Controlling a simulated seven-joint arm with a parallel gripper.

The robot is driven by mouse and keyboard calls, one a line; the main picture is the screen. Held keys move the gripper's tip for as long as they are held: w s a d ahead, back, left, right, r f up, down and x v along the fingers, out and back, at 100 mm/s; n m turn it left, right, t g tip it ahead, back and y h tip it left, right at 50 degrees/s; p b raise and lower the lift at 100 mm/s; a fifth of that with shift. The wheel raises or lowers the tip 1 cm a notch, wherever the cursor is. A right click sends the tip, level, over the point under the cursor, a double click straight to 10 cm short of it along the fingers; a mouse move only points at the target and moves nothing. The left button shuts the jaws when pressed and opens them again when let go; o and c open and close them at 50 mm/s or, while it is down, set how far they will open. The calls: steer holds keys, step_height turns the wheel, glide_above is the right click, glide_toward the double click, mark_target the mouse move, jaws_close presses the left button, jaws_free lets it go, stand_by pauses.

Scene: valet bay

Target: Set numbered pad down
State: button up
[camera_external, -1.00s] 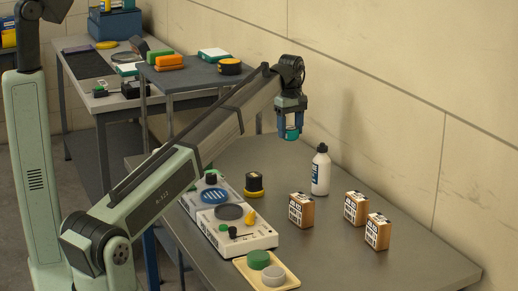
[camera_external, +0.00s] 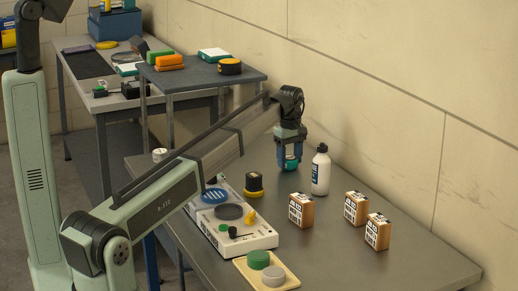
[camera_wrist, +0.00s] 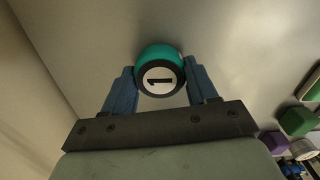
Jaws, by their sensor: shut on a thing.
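The numbered pad (camera_wrist: 160,75) is a round teal puck with a black rim and a white face marked 1. In the wrist view it sits between the two blue fingers of my gripper (camera_wrist: 160,88), which is shut on it. In the external view my gripper (camera_external: 290,165) points down above the far part of the grey table (camera_external: 340,240), left of the white bottle. The teal pad (camera_external: 290,164) shows low between the fingers there. I cannot tell whether it touches the table.
A white bottle (camera_external: 320,172) stands close to the right of my gripper. A black and yellow round thing (camera_external: 254,184) is at its left front. Three labelled boxes (camera_external: 301,210) stand to the right. White panels (camera_external: 235,228) and a cream tray (camera_external: 266,271) lie nearer. A raised shelf (camera_external: 205,75) is behind left.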

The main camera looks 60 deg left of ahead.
mark_target(290, 158)
steer(key=shift+f, duration=0.15)
steer(key=o, duration=1)
step_height(290, 158, up, 12)
steer(key=shift+r, duration=0.2)
steer(key=shift+o, duration=0.5)
